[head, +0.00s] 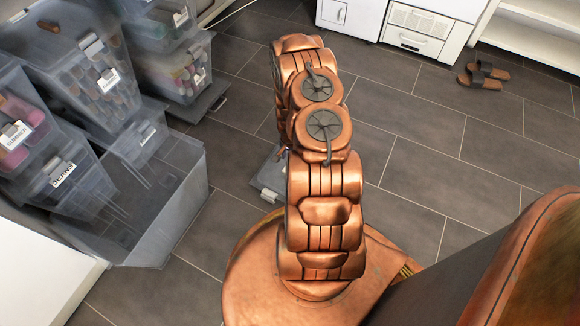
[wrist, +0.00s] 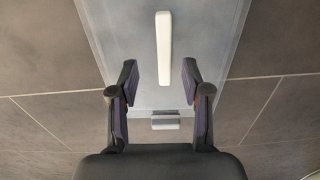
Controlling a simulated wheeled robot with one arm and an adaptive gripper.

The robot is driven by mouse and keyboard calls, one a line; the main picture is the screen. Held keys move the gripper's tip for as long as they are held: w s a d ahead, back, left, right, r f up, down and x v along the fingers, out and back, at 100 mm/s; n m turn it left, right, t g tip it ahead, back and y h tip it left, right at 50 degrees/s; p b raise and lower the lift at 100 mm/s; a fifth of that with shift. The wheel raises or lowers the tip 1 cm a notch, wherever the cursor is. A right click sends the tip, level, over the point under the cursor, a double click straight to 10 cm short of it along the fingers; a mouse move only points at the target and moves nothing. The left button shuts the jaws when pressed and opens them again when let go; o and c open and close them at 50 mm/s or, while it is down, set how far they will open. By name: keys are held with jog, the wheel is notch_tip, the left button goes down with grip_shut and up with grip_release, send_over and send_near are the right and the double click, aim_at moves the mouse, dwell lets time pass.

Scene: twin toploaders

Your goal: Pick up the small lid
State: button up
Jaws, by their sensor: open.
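A translucent grey-blue lid (wrist: 112,38) lies flat below my gripper in the wrist view, with a long white bar (wrist: 163,48) along its middle. A small pale clip (wrist: 165,122) shows at its near edge, between my fingers. My gripper (wrist: 161,75) is open and empty, its two fingers on either side of the lid's centre line; I cannot tell the height gap. In the head view, a grey lid-like piece (head: 269,178) on the floor is mostly hidden behind my arm. My gripper is hidden there too.
Translucent bins with labels stand stacked at the left (head: 95,75), with an open empty-looking bin (head: 185,205) in front. White cabinets (head: 415,30) line the back. Brown sandals (head: 483,75) lie at the back right. Grey tiled floor is clear to the right of my arm.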

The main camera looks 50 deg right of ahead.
jog(key=f+b, duration=0.1)
jog(key=f, duration=0.2)
jog(key=f+b, duration=0.1)
jog(key=shift+w+d+f+b, duration=0.1)
jog(key=shift+w+f+b, duration=0.2)
jog(key=shift+w+f, duration=0.1)
jog(key=shift+c, duration=0.3)
grip_shut()
